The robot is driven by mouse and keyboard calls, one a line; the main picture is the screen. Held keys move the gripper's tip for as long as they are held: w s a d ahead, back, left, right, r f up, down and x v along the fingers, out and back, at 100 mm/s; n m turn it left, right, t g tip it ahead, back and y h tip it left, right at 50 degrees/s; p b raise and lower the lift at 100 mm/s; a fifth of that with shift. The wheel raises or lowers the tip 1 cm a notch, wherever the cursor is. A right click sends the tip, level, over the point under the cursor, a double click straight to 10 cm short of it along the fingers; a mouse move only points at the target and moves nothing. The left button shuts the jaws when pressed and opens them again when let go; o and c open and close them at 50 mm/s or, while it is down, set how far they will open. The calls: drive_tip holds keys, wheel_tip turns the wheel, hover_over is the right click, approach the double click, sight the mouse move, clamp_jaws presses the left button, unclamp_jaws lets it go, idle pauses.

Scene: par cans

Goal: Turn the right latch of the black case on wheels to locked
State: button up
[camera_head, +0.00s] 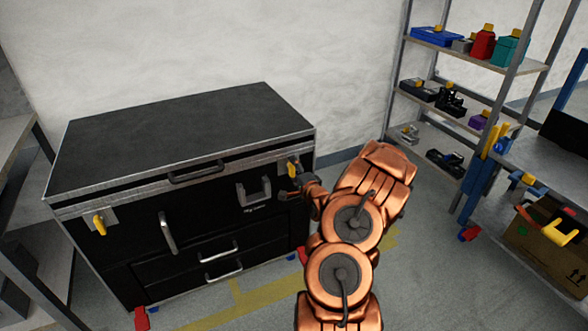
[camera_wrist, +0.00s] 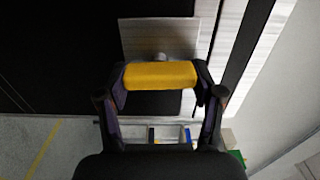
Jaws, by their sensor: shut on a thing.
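The black case on wheels (camera_head: 200,140) stands against the wall with its lid down. Its right latch (camera_head: 292,168) has a yellow handle on a metal plate near the right front corner. My gripper (camera_head: 297,182) reaches it from the right and partly hides it. In the wrist view my gripper (camera_wrist: 160,80) is shut on the yellow handle of the right latch (camera_wrist: 160,75), with one finger at each end. The handle lies roughly crosswise to the lid edge. The left latch (camera_head: 99,225) is yellow and roughly upright.
A metal shelf (camera_head: 470,125) with tools and bottles stands behind on the right, beside a blue-framed workbench (camera_head: 545,165). A table (camera_head: 25,170) stands close at the left. Floor (camera_head: 245,305) with yellow lines is open in front of the case.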

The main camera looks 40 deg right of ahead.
drive_tip(key=shift+m, duration=0.3)
drive_tip(key=o, duration=1.2)
drive_tip(key=shift+c, duration=0.2)
drive_tip(key=v, duration=1.2)
